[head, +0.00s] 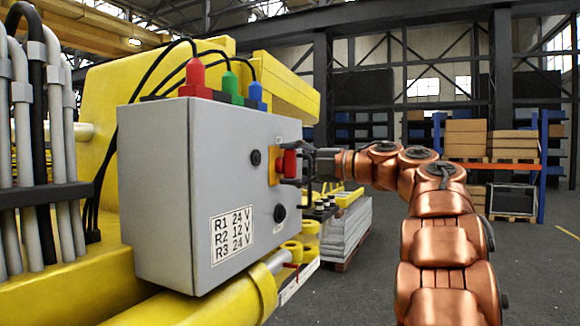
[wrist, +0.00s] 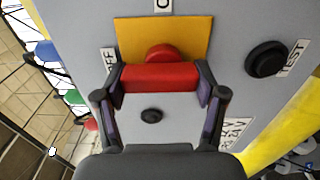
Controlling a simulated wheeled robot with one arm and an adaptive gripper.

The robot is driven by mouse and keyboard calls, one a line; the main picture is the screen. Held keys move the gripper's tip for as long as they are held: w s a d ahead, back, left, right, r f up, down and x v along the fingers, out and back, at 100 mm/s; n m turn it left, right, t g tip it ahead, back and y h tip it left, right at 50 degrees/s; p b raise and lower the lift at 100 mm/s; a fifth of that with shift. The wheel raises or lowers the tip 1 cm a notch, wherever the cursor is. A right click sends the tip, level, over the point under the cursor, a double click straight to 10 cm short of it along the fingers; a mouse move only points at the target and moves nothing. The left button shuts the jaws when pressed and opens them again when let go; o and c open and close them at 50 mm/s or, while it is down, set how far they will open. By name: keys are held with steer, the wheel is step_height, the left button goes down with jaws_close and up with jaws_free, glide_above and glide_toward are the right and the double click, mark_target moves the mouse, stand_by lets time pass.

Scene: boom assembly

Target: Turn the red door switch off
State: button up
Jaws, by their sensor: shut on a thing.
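The red door switch (head: 290,163) sits on a yellow plate on the right-hand door face of the grey control box (head: 170,190). In the wrist view the red switch handle (wrist: 158,77) lies crosswise in front of its round red hub, on the yellow plate (wrist: 190,38). My gripper (head: 308,165) reaches the door from the right. In the wrist view its two fingers (wrist: 160,88) stand at either end of the handle and are shut on it. A label ending in "FF" shows left of the plate; the label above it is cut off.
A black TEST knob (wrist: 266,59) is right of the switch in the wrist view. A small black button (wrist: 152,116) lies between my fingers. Red, green and blue connectors (head: 228,85) top the box. Yellow boom parts (head: 100,100) surround it.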

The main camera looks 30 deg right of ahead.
steer(key=o, duration=1.1)
steer(key=shift+o, duration=0.2)
steer(key=v, duration=1.2)
